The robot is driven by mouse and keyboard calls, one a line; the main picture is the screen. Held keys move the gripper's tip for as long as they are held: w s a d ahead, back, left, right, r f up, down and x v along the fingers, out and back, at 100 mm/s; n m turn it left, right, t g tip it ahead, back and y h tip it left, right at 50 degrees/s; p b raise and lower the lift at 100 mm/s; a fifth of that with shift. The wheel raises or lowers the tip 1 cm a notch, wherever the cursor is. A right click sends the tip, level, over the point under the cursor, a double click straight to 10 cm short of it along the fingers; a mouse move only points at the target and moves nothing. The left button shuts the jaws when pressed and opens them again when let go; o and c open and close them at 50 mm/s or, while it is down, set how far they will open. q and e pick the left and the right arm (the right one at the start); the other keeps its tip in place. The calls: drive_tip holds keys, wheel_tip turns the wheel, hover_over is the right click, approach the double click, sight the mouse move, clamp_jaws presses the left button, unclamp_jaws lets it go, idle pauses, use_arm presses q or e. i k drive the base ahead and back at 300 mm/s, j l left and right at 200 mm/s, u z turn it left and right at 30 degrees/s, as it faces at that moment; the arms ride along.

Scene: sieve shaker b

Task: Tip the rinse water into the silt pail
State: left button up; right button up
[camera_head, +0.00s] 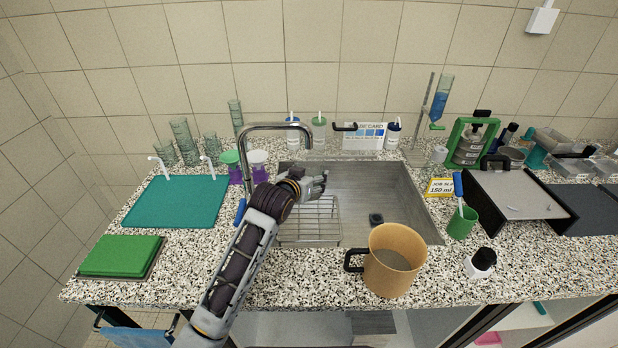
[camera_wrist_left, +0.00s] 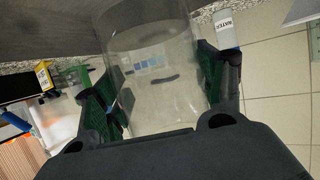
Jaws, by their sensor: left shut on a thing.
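My left gripper (camera_head: 313,184) is over the sink, left of its middle. In the left wrist view its two fingers (camera_wrist_left: 158,100) are shut on the sides of a clear see-through vessel (camera_wrist_left: 150,45). The vessel is hard to make out in the head view, and I cannot tell its water level or exact tilt. A tan pail (camera_head: 410,240) with a dark side handle stands on the front counter edge, right of and nearer than the gripper. Grey matter shows inside it. The gripper and pail are well apart. My right gripper is not in view.
The steel sink (camera_head: 390,190) holds a wire rack (camera_head: 310,228) under my left arm. A tap (camera_head: 275,126) arches beside the gripper. A green cup (camera_head: 462,223) and a black-capped bottle (camera_head: 481,264) stand right of the pail. A teal mat (camera_head: 176,203) lies left.

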sight(395, 253)
drive_tip(key=k, duration=1)
